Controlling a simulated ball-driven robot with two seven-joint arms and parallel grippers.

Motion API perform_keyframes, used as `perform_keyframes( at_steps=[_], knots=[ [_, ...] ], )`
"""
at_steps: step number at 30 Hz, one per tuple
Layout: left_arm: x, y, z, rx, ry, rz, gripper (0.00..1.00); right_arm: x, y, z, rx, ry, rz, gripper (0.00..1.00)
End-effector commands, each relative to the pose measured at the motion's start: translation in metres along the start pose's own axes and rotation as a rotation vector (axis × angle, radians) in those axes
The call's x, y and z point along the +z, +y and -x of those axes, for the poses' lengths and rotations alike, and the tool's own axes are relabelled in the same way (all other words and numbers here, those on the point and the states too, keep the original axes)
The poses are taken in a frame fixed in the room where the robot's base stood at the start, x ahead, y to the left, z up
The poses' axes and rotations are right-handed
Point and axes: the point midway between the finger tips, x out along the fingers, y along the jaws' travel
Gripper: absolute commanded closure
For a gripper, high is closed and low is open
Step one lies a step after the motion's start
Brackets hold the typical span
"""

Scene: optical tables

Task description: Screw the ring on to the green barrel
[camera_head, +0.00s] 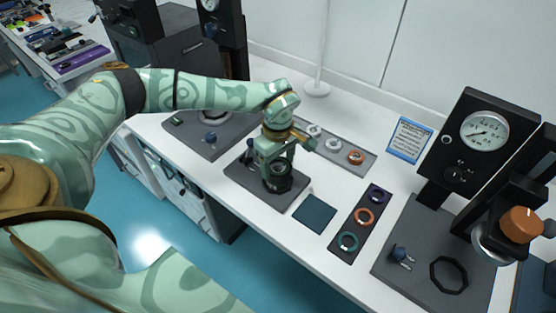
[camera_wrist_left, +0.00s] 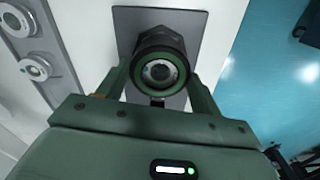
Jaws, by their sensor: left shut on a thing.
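The green barrel (camera_wrist_left: 160,70) shows end-on in the left wrist view as a dark round body with a green band around a lens-like centre. In the head view it is a dark cylinder (camera_head: 277,181) upright on a grey base plate (camera_head: 243,179). My left gripper (camera_head: 276,165) points down over it, one finger on each side. In the wrist view the gripper (camera_wrist_left: 160,82) is shut on the dark ring at the barrel's top. The ring sits around the top, but I cannot tell how far it is seated. My right gripper is out of view.
A dark tray (camera_head: 345,251) holds purple, orange and green rings. A grey tray (camera_head: 324,143) behind holds silver and orange-centred rings. A blue mat (camera_head: 314,213) lies between. A gauge stand (camera_head: 467,150) rises at the right, with a black octagonal ring (camera_head: 449,274) on its base.

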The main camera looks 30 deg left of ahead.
Motion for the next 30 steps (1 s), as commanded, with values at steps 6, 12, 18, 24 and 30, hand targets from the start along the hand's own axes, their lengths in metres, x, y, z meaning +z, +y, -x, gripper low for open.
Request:
perform_keyframes(
  at_steps=[6,12,18,24,30],
  knots=[
    [0.0,0.0,0.003,0.001,0.001,-0.093,0.57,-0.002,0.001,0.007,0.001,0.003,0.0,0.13],
    [0.0,0.0,0.006,0.001,0.002,-0.533,0.57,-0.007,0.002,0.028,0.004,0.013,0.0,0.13],
    [0.0,0.0,0.004,0.001,0.003,-1.022,0.57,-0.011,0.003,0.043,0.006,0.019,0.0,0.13],
    [0.0,0.001,0.002,0.001,0.003,-1.416,0.57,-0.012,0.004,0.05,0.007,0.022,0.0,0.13],
    [-0.001,0.001,0.0,0.002,0.002,-1.504,0.57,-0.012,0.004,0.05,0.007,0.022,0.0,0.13]
  ],
)
